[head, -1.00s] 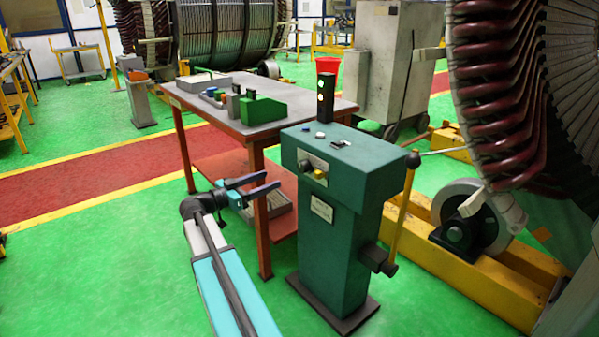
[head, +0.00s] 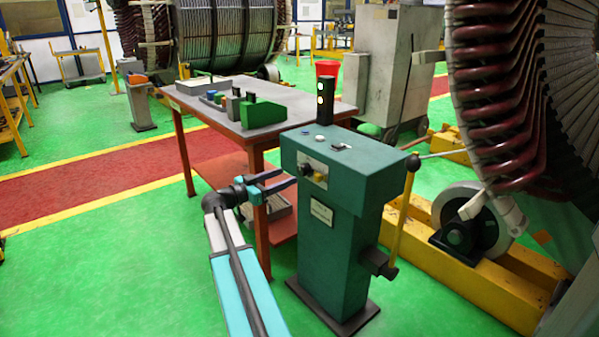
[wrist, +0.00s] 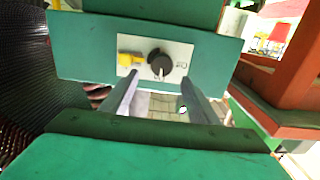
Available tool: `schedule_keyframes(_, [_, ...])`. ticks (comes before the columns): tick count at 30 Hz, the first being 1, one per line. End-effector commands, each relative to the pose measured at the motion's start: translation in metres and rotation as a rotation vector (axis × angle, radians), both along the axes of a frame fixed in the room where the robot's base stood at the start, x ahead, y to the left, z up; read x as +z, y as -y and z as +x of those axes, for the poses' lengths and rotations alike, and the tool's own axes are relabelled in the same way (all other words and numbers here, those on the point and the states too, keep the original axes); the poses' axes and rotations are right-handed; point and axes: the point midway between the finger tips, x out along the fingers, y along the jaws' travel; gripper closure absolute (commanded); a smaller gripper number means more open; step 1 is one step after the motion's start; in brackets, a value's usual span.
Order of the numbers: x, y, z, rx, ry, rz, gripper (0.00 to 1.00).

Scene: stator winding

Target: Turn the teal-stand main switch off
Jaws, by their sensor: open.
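The teal stand (head: 335,245) is upright at the centre right of the head view. Its front has a pale plate with the black rotary main switch (head: 306,170) and a yellow part (head: 320,178) beside it. In the wrist view the switch knob (wrist: 160,64) has a light pointer line toward the bottom of the picture, and the yellow part (wrist: 130,59) is to its left. My gripper (head: 288,178) is open and empty, just left of the switch in the head view. In the wrist view its fingers (wrist: 160,95) straddle the knob's line, apparently short of it.
A black lamp post (head: 325,98) with lit lamps stands on the teal stand. A red-legged table (head: 290,107) with green and grey blocks is close behind my gripper. A yellow lever (head: 405,205) and a large wound stator (head: 500,95) are on the right. Green floor is open at left.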

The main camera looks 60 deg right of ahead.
Motion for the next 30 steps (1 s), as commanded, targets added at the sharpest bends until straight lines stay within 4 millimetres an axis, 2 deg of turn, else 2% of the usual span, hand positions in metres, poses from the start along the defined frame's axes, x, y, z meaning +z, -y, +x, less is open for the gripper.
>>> schedule_keyframes(6, [0.0,0.032,-0.011,-0.003,0.0,0.0,0.45])
schedule_keyframes(13, [0.0,0.057,-0.019,-0.002,0.0,0.0,0.45])
schedule_keyframes(19, [0.0,0.065,-0.022,-0.001,0.0,0.0,0.45])
schedule_keyframes(27, [0.0,0.066,-0.022,0.0,0.0,0.0,0.45])
schedule_keyframes(28, [0.0,0.066,-0.022,0.0,0.0,0.0,0.47])
schedule_keyframes(30, [0.0,0.066,-0.022,0.0,0.0,0.0,0.59])
